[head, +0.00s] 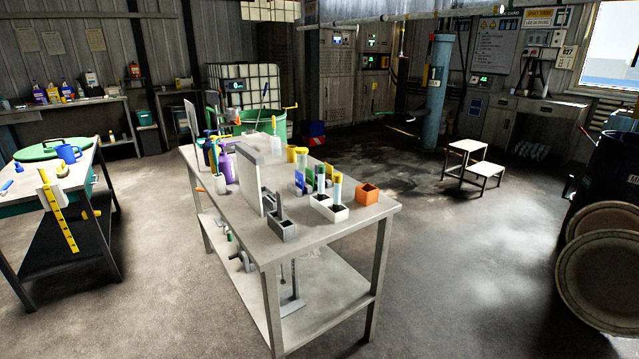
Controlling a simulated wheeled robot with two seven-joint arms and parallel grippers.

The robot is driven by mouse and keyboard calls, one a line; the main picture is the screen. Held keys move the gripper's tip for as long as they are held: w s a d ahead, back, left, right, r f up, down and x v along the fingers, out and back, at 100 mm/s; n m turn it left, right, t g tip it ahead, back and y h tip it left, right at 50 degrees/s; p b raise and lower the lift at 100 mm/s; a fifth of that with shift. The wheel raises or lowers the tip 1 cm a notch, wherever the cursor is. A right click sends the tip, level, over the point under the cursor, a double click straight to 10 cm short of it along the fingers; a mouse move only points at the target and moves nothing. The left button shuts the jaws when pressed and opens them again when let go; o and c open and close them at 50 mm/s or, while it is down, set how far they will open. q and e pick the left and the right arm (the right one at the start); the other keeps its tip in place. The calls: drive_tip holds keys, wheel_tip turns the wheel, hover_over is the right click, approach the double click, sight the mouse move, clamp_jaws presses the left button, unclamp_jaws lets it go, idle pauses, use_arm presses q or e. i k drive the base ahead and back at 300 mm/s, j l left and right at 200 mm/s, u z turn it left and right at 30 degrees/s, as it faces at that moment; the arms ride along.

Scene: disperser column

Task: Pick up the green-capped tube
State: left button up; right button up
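A small upright green item (310,175), which looks like the green-capped tube, stands among a cluster of coloured tubes on the long metal table (225,200). It is too small to make out its cap clearly. Beside it are a blue item (299,181) and a yellow-topped tube (321,171). A pale tube (337,188) stands at the white holder (328,208) in front of them. Neither of my grippers is in view.
A grey box (284,228) and an orange box (367,194) flank the white holder. An upright grey panel (249,183) stands left of the tubes, with bottles behind it. Another bench (80,185) is at left. The floor right of the table is clear up to a white step stool (466,147).

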sight(321, 166)
drive_tip(key=i+l+u, duration=0.2)
drive_tip(key=i+l, duration=0.15)
drive_tip(key=l, duration=0.3)
drive_tip(key=i+l+u, duration=0.1)
drive_tip(key=l, duration=0.25)
drive_tip(key=i+l+u, duration=0.1)
drive_tip(key=i+l, duration=0.15)
drive_tip(key=i+l+u, duration=0.1)
drive_tip(key=l, duration=0.35)
